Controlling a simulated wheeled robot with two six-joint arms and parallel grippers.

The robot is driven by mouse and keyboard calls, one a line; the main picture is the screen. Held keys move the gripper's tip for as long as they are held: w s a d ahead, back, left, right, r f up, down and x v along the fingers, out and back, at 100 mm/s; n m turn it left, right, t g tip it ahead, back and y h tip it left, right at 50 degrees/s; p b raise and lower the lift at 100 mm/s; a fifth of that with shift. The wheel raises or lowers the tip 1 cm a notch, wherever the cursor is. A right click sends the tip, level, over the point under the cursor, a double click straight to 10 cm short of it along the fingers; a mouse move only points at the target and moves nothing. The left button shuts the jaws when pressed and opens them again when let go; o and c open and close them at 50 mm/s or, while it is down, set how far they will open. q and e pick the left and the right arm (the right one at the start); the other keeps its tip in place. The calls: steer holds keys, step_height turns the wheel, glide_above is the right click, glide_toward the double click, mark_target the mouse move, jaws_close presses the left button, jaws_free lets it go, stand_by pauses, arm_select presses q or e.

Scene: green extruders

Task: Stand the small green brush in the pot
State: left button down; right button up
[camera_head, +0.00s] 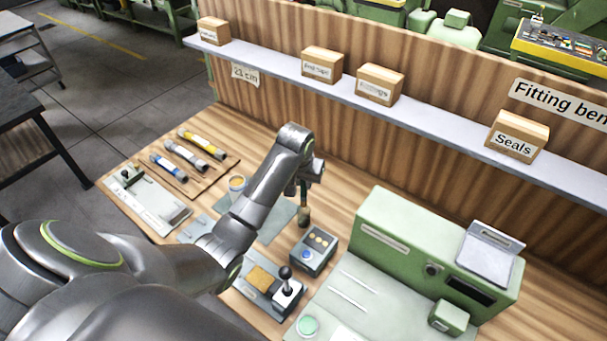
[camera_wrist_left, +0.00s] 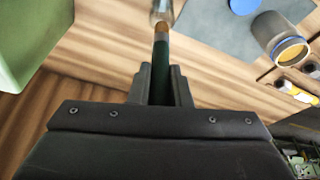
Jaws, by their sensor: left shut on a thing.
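My left gripper (camera_head: 306,184) is shut on the dark green handle of the small brush (camera_head: 304,197). In the left wrist view the brush (camera_wrist_left: 161,60) stands out between the two fingers (camera_wrist_left: 161,88), with a grey ferrule and a tan tip at its far end. A small greyish, glassy pot (camera_wrist_left: 163,10) shows at the brush's tip, cut off by the top edge; in the head view it looks like a small brownish cylinder (camera_head: 304,217) below the brush. I cannot tell whether the tip is inside it. My right gripper is not in view.
An open blue-rimmed tin (camera_head: 237,184) with tan contents stands left of my gripper. A control box (camera_head: 313,250), a joystick unit (camera_head: 287,292) and a large green machine (camera_head: 400,245) are nearby. A shelf with boxes (camera_head: 322,65) runs behind.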

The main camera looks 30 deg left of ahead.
mark_target(303, 191)
arm_select(q)
steer(key=shift+f+b, duration=0.55)
steer(key=shift+f, duration=2.45)
steer(key=c, duration=1.3)
jaws_free()
steer(key=shift+o, duration=0.2)
